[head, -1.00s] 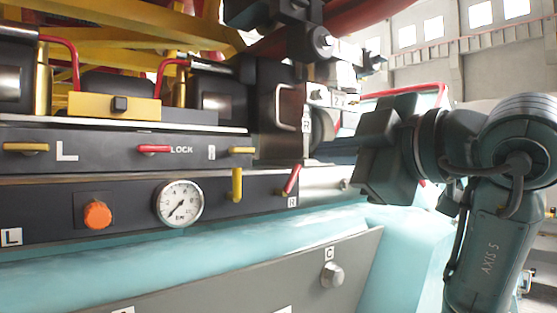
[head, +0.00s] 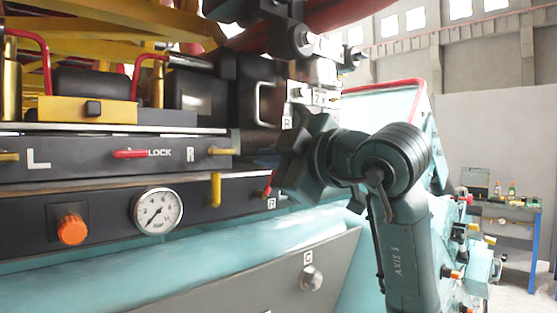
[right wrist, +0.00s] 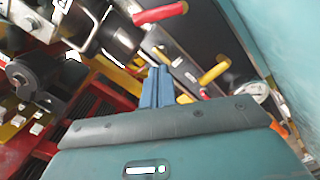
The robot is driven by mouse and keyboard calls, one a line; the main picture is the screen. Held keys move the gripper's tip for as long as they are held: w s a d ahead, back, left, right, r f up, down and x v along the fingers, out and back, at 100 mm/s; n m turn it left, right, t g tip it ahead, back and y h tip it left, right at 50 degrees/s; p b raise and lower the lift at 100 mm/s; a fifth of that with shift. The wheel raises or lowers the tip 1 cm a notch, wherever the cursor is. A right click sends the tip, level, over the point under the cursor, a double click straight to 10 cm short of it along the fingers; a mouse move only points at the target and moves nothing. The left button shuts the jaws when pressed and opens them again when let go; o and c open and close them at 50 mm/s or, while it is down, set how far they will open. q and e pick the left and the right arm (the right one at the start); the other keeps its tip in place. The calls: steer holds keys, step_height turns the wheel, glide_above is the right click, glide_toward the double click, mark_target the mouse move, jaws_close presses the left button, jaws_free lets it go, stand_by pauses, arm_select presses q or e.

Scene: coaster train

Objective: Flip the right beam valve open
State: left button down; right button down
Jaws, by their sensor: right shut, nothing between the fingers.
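A red lever (head: 267,187) tilts up beside an R label at the right end of the lower dark panel; it also shows at the top of the right wrist view (right wrist: 160,13). A yellow handle (head: 220,151) lies level beside the upper panel's R. I cannot tell which is the right beam valve. A yellow handle (head: 215,189) hangs down on the lower panel. My right gripper (head: 303,163) is just right of the red lever, overlapping its surroundings in the picture. Its blue fingers (right wrist: 157,88) are shut and empty, apart from the handles. My left gripper is out of view.
A red LOCK handle (head: 130,154), a round gauge (head: 157,211) and an orange knob (head: 71,229) are further left. A dark block with a metal grab handle (head: 262,103) stands above my right gripper. The sloping teal front (head: 230,243) is clear.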

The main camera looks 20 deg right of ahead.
mark_target(268, 181)
steer(key=shift+w+d+f+p, duration=0.2)
steer(key=shift+w+d+f, duration=0.25)
steer(key=shift+w, duration=0.2)
steer(key=shift+w+d+f+p, duration=0.2)
steer(key=shift+w+d+f, duration=0.25)
steer(key=shift+w, duration=0.15)
steer(key=shift+w+d+f, duration=0.15)
steer(key=shift+d+f, duration=0.05)
steer(key=shift+d, duration=0.15)
steer(key=shift+d, duration=0.1)
